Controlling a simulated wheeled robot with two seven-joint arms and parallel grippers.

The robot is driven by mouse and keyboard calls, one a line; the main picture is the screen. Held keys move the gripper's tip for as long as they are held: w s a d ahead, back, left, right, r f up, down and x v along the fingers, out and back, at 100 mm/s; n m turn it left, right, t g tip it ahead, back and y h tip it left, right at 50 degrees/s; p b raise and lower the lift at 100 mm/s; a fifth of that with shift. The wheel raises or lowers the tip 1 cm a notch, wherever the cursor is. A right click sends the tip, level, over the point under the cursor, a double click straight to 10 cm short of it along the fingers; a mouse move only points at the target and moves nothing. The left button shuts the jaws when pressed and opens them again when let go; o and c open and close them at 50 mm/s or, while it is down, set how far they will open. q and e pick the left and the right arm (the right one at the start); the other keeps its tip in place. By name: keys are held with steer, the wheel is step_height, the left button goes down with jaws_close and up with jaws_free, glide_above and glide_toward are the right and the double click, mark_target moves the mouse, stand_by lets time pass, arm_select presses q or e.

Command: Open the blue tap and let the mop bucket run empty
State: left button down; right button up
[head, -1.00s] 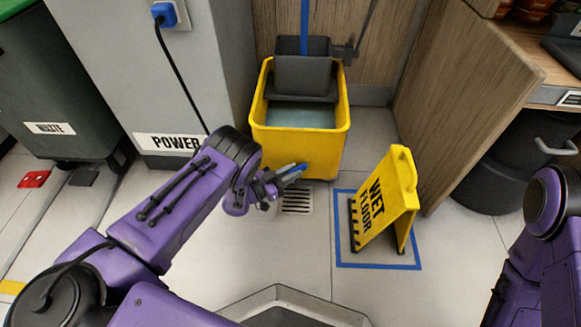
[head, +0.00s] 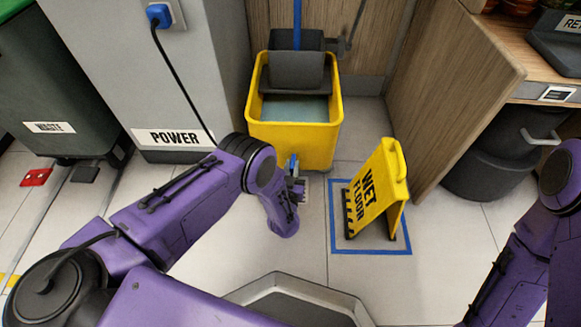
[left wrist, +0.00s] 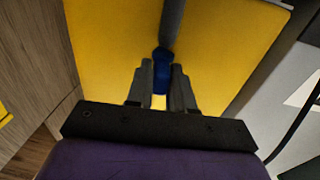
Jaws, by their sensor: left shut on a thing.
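The yellow mop bucket (head: 290,141) stands upright by the wooden panel, with greyish water (head: 295,108) in it below the dark wringer. The blue tap (head: 292,162) is low on its front; it also shows in the left wrist view (left wrist: 162,57), below a grey bar. My left gripper (head: 296,183) is at the tap, and in the left wrist view its fingers (left wrist: 160,84) are shut on the blue tap handle. I cannot see any flow from the tap; the arm partly hides that spot. My right arm is at the right edge; its gripper is out of view.
A floor drain (head: 304,190) lies below the tap, mostly hidden by my gripper. A yellow wet floor sign (head: 377,190) stands inside a blue taped square (head: 375,248) to the right. A power cabinet (head: 200,60) and waste bin (head: 50,90) are on the left.

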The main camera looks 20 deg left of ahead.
arm_select(q)
steer(key=shift+d+f+n+y, duration=0.15)
steer(key=shift+n+y, duration=0.35)
steer(key=shift+y, duration=0.3)
arm_select(e)
steer(key=shift+w+d+f, duration=0.1)
steer(key=shift+w+f, duration=0.1)
arm_select(q)
steer(key=c, duration=1.4)
jaws_free()
steer(key=shift+o, duration=0.2)
